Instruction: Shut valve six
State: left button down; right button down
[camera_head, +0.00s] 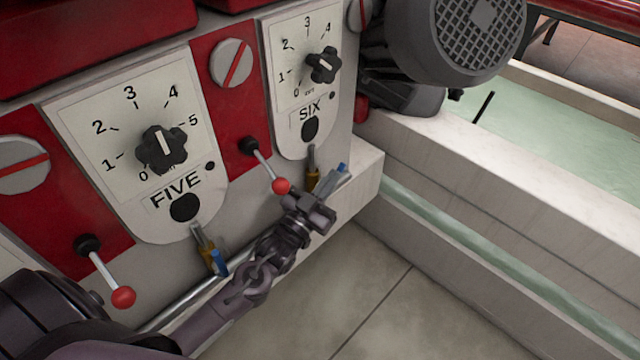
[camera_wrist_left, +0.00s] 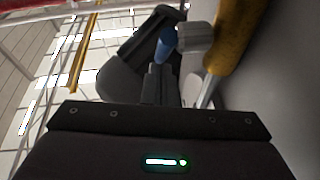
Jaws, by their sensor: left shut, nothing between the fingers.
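Valve six is a brass valve (camera_head: 313,178) below the SIX dial plate. Its blue handle (camera_head: 342,168) sticks out to the right of the brass body. My left gripper (camera_head: 335,182) is shut and empty, its fingertips right at the blue handle; I cannot tell whether they touch it. In the left wrist view the shut fingers (camera_wrist_left: 160,85) point at the blue handle (camera_wrist_left: 166,42), with the yellow-brass valve body (camera_wrist_left: 230,45) to the right. The fingers partly hide the handle. My right gripper is not in view.
A second valve (camera_head: 205,245) with a blue handle is under the FIVE plate (camera_head: 140,130). Red-knobbed levers (camera_head: 281,185) stick out nearby, one close to my left gripper. A pipe and pale ledge run below. A motor (camera_head: 455,40) and trough stand right. The floor below is clear.

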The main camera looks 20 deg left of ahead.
pick_arm(q)
jog(key=shift+w+r, duration=0.1)
jog(key=shift+r, duration=0.25)
jog(key=shift+w+d+f, duration=0.1)
jog(key=shift+f, duration=0.1)
jog(key=shift+w+d+f, duration=0.15)
jog(key=shift+w, duration=0.4)
jog(key=shift+w+d+r+g+p, duration=0.2)
jog(key=shift+g+p, duration=0.3)
jog(key=shift+p, duration=0.5)
jog(key=shift+f, duration=0.25)
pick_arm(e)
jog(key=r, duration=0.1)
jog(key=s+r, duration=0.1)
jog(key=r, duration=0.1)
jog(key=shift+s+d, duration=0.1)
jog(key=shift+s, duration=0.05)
pick_arm(q)
jog(key=shift+r, duration=0.15)
